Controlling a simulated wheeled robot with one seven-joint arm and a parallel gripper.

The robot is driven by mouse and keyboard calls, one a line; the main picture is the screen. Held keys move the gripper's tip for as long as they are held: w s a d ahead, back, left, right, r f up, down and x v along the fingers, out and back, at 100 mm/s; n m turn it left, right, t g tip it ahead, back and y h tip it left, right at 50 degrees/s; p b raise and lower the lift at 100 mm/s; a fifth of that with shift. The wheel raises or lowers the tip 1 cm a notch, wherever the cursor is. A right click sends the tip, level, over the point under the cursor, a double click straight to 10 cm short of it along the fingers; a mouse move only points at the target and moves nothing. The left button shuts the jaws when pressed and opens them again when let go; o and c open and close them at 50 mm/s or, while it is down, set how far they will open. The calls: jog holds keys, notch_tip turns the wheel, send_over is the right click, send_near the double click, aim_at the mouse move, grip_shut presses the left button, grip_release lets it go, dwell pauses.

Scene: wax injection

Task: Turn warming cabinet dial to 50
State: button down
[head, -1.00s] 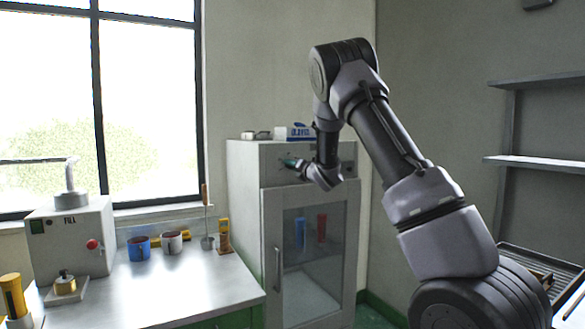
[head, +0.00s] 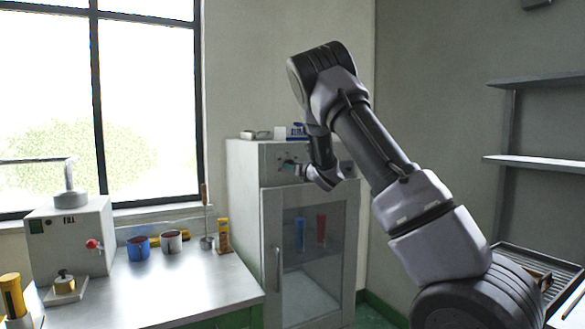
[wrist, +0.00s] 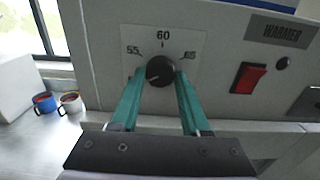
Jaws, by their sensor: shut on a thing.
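The warming cabinet (head: 245,200) stands against the back wall, with its control panel above a glass door. Its black round dial (wrist: 164,63) shows in the wrist view on a white scale plate, with 55, 60 and 65 readable. A small light mark on the dial appears to point to the lower left. Lower scale marks are not visible. My gripper (wrist: 160,77) has its two green fingers on either side of the dial, shut on it. In the head view my gripper (head: 291,165) is at the cabinet's upper panel, and my arm partly covers that panel.
A red rocker switch (wrist: 247,77) and a WARMER label (wrist: 282,31) are right of the dial. A metal worktop (head: 190,285) to the left holds a blue mug (head: 138,251), a white mug (head: 171,245) and a machine (head: 75,245). Wall shelves (head: 540,161) are at the right.

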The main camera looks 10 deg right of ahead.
jog(key=shift+f, duration=0.2)
dwell(0.3)
jog(key=shift+c, duration=1.9)
grip_release()
jog(key=shift+r, duration=0.1)
jog(key=v, duration=1.1)
jog(key=shift+w, duration=0.1)
